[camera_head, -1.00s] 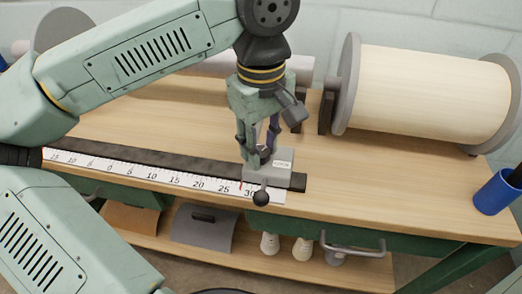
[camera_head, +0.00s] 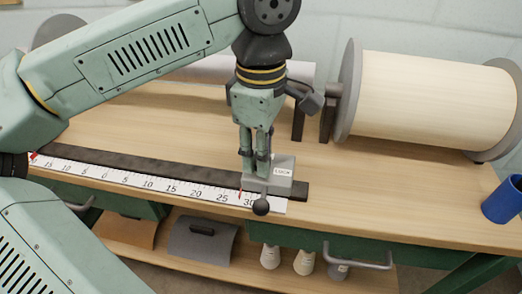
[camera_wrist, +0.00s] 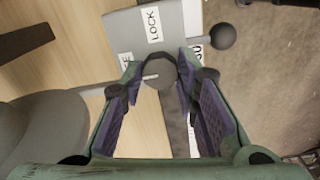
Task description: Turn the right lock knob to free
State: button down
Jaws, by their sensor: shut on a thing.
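The right lock knob (camera_wrist: 158,74) is a small grey disc with a short pale mark that points left in the wrist view. It sits on a grey block (camera_head: 281,185) at the right end of the ruled rail. The block's LOCK label (camera_wrist: 152,23) lies above the knob in the wrist view; another label (camera_wrist: 126,62), mostly hidden, shows only an E at its left. My gripper (camera_head: 256,170) points down onto the block, with its fingers (camera_wrist: 160,70) on either side of the knob, shut on it. In the head view the fingers hide the knob.
A black ball handle (camera_head: 261,207) sticks out at the block's front. The ruled rail (camera_head: 150,184) runs left along the bench's front edge. A large cream roll (camera_head: 430,100) lies behind right, and a blue cup (camera_head: 503,200) stands at far right. Bench between them is clear.

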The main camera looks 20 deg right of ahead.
dwell(0.3)
jog(key=c, duration=1.2)
grip_release()
jog(key=shift+r, duration=0.1)
notch_tip(320, 180, up, 12)
jog(key=shift+f, duration=0.1)
